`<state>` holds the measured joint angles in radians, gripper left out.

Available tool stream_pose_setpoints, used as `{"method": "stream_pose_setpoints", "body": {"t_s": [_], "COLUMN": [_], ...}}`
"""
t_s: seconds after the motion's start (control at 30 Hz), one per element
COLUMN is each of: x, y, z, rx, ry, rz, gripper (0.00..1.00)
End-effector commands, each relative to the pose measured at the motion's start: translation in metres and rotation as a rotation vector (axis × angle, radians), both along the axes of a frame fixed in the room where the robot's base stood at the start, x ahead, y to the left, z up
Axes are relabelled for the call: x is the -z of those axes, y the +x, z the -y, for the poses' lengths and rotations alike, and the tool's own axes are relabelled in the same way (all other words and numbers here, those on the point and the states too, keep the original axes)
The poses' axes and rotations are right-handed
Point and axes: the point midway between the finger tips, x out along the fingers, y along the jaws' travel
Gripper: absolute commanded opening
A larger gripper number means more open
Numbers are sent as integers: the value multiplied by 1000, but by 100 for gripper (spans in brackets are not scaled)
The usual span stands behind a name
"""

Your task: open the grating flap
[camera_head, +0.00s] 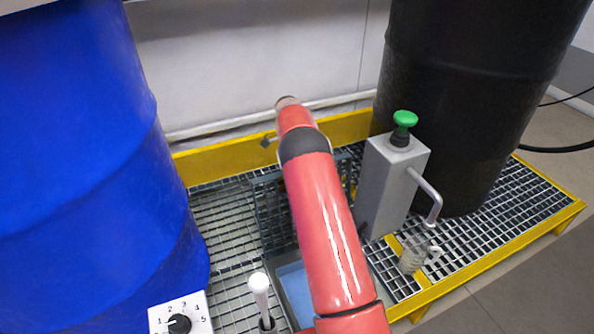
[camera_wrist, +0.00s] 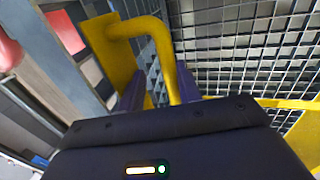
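The grating flap (camera_head: 271,217) stands raised at a steep angle behind an opening with a blue inside (camera_head: 294,288). My red arm crosses in front of it and hides its middle and my gripper in the head view. In the wrist view a bent yellow handle (camera_wrist: 166,42) rises from a yellow plate on a grating. My gripper (camera_wrist: 160,90) has its two dark fingers spread apart, with the handle's lower leg between them, close to the right finger. Whether they touch it cannot be told.
A blue drum (camera_head: 80,150) stands left and a black drum (camera_head: 470,90) right. A grey pump box (camera_head: 390,185) with a green knob stands right of my arm, beside a clear mug (camera_head: 413,256). A white-handled lever (camera_head: 260,290) and a dial (camera_head: 180,322) are in front.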

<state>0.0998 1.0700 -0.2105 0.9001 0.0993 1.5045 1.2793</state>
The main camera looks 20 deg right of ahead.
Motion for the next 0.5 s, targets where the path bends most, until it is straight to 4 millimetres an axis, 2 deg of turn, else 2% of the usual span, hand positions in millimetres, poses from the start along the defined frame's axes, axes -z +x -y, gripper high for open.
{"method": "stream_pose_setpoints", "body": {"t_s": [0.37,0.5], "x": [-51,-62], "y": [18,22], "z": [0,0], "rx": [0,1], "ry": [-1,0], "rz": [2,-1], "gripper": [34,34]}}
